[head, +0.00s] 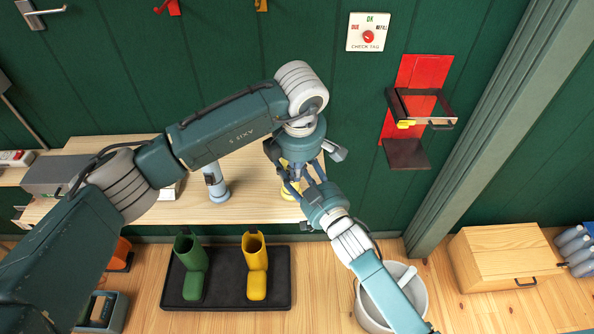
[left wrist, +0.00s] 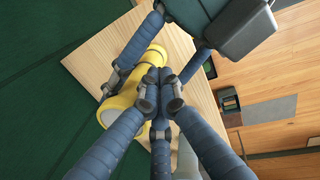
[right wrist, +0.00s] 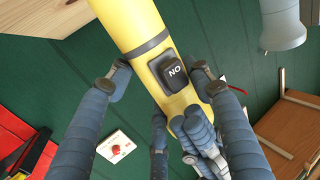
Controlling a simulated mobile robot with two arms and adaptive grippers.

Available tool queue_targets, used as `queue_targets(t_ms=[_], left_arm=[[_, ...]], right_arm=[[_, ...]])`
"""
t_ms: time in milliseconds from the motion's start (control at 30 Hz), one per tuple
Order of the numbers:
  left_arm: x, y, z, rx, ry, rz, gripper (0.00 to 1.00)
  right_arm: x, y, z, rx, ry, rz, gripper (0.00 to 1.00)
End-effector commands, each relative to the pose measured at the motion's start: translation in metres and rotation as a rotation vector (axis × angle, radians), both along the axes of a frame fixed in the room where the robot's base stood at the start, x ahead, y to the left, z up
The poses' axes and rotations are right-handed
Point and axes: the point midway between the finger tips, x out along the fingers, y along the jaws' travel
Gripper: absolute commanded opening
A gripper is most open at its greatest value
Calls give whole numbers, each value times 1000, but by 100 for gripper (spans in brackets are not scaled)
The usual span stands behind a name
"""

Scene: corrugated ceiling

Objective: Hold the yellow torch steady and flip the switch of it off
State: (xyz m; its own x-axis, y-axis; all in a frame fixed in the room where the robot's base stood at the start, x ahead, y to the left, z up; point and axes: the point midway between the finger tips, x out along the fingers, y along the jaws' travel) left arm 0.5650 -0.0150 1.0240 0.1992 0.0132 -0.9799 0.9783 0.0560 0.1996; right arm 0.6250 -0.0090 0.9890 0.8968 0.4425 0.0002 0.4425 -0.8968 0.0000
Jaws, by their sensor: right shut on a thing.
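The yellow torch (head: 290,189) is mostly hidden behind the grippers in the head view, above the wooden table. In the right wrist view its body (right wrist: 130,22) carries a black switch (right wrist: 174,72) marked ON, seen upside down. My right gripper (head: 291,187) has its fingers around the torch, shut on it. My left gripper (left wrist: 160,84) has its fingertips bunched together, shut, close beside the torch (left wrist: 115,107) in the left wrist view. I cannot tell if they touch it.
A pale blue lamp-like object (head: 217,184) stands on the wooden table (head: 255,205), left of the torch. A black tray (head: 228,297) holds green and yellow boots on the floor. A white bucket (head: 405,290) stands by my right arm. A red wall holder (head: 424,72) is at right.

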Motion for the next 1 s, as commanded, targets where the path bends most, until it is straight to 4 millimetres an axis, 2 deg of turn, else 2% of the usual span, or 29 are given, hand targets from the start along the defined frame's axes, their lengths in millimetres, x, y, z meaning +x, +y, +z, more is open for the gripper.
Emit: queue_targets(t_ms=[133,267,500,700,1000], left_arm=[[0,0,1,0,0,0,0],[-1,0,14,0,-3,1,0],[-7,0,61,0,-5,1,0],[-11,-1,90,0,-3,0,0],[-14,-1,100,0,0,0,0]], right_arm=[[0,0,-1,0,2,-1,18],[0,0,-1,0,2,-1,18],[0,0,-1,-1,2,-1,18],[0,0,-1,-1,2,-1,18],[0,0,-1,-1,2,-1,18]])
